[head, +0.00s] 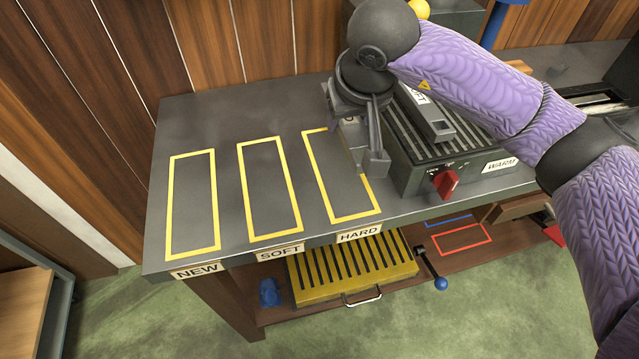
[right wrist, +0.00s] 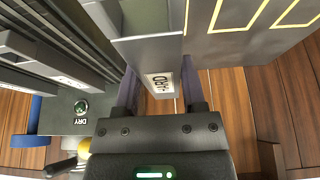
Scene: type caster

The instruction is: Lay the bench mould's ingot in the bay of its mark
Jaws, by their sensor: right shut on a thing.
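My right gripper (head: 356,142) is shut on a grey ingot (head: 352,131), held over the bench at the far right part of the HARD bay (head: 331,185). In the right wrist view the ingot (right wrist: 152,55) sits between the fingers of my right gripper (right wrist: 160,95); a white label on it reads "ARD", its first letter hidden. I cannot tell whether the ingot touches the bench. The yellow-outlined SOFT bay (head: 270,190) and NEW bay (head: 193,205) are empty. My left gripper is not in view.
A ribbed unit labelled WARM (head: 420,170), with a red switch (head: 446,183), stands right beside the HARD bay. A grey bar (head: 431,123) with a partly hidden label lies on it. A yellow slatted tray (head: 350,270) is on the shelf below.

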